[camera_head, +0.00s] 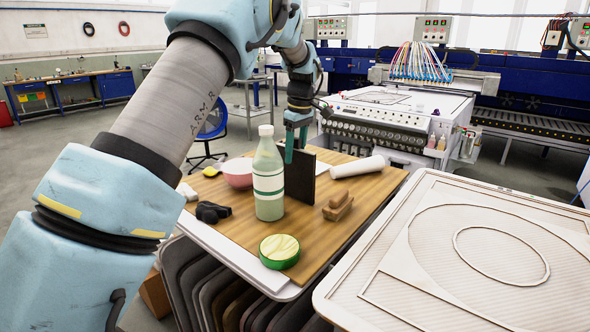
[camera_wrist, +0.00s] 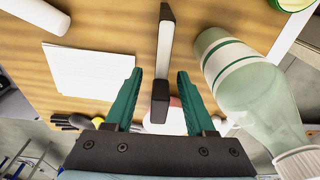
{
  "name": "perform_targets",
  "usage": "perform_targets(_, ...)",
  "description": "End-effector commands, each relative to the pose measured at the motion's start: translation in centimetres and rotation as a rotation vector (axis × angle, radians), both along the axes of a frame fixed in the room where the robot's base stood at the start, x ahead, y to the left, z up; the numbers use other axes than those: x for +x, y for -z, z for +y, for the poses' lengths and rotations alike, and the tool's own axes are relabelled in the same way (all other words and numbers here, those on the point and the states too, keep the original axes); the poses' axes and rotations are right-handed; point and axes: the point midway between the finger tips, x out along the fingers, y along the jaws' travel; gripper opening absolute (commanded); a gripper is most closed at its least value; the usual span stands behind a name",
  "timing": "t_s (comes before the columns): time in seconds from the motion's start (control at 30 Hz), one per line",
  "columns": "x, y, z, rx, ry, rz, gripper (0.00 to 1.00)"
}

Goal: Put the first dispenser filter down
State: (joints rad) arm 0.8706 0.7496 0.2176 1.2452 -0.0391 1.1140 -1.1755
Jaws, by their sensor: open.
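A thin dark panel, which looks like the dispenser filter (camera_head: 322,178), stands upright on edge on the wooden tabletop (camera_head: 232,232). In the wrist view the filter (camera_wrist: 165,45) shows edge-on as a pale strip with black ends. In the wrist view my gripper (camera_wrist: 158,75) is open, with one green finger on each side of the filter and visible gaps between. The filter's lower left part is hidden behind a bottle in the head view.
A capped bottle (camera_head: 269,180) stands close left of the filter; it also shows in the wrist view (camera_wrist: 245,85). A pink bowl (camera_head: 237,173), green tin (camera_head: 280,252), wooden block (camera_head: 338,206) and white cylinder (camera_head: 357,167) are around. Front right tabletop is fairly clear.

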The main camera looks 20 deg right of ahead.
Motion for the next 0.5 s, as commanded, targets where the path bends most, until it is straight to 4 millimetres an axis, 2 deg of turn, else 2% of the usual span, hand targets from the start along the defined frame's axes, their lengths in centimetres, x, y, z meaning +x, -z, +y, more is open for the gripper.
perform_targets(0.1,0.07,0.79,0.07,0.000,0.000,0.000,0.55)
perform_targets(0.33,0.09,0.93,0.06,-0.001,0.000,0.000,0.54)
perform_targets(0.5,0.09,0.92,0.06,-0.001,0.000,0.000,0.35)
